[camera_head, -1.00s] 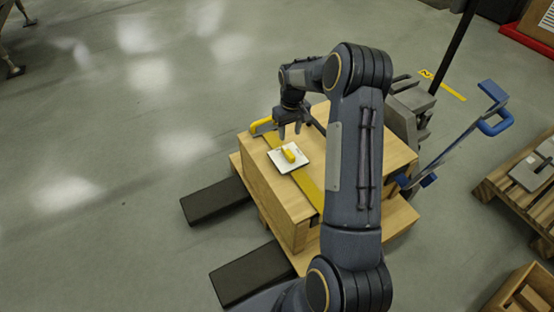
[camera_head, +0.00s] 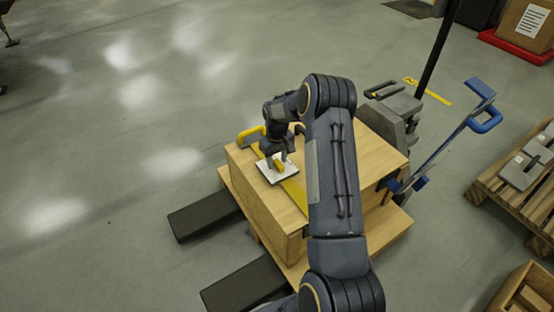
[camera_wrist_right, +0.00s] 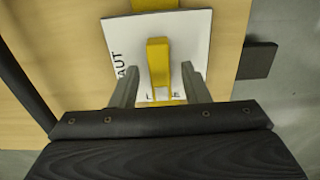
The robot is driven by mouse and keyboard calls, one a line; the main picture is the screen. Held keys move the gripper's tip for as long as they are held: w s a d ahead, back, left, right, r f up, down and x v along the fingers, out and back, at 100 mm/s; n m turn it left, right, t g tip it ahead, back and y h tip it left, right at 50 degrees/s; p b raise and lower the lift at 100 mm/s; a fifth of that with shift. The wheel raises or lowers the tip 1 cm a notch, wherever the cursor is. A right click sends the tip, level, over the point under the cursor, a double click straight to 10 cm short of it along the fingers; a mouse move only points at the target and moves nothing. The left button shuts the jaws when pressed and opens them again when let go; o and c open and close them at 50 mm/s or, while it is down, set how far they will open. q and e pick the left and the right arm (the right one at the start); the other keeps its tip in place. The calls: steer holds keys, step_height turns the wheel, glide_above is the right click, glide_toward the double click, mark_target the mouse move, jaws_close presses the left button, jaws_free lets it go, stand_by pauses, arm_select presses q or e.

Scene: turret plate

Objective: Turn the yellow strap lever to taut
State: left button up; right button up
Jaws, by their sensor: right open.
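The yellow strap lever (camera_head: 279,164) stands on a white plate (camera_head: 291,178) on top of the wooden crate. In the right wrist view the lever (camera_wrist_right: 158,60) runs upright in the picture across the plate (camera_wrist_right: 120,38). Letters "AUT" show at the plate's left; an "L" and an "E" show at its lower edge, with the letters between hidden. My right gripper (camera_head: 276,158) is over the plate. Its open fingers (camera_wrist_right: 159,72) are on either side of the lever, with a gap on each side. My left gripper is not in view.
A yellow strap (camera_head: 295,194) runs across the wooden crate (camera_head: 262,195), with a yellow-handled piece (camera_head: 250,133) at its far left edge. A pallet with grey weights (camera_head: 520,170) is at far right.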

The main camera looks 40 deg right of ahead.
jaws_close()
steer(key=shift+m, duration=0.4)
steer(key=m+p, duration=0.1)
steer(key=m, duration=0.2)
steer(key=shift+r+m, duration=0.1)
steer(key=shift+m, duration=0.2)
steer(key=m+p, duration=0.1)
steer(key=m, duration=0.3)
steer(key=shift+m, duration=0.3)
steer(key=m+p, duration=0.1)
steer(key=m, duration=0.3)
steer(key=shift+m, duration=0.3)
steer(key=shift+m+p, duration=0.5)
steer(key=shift+m, duration=1.7)
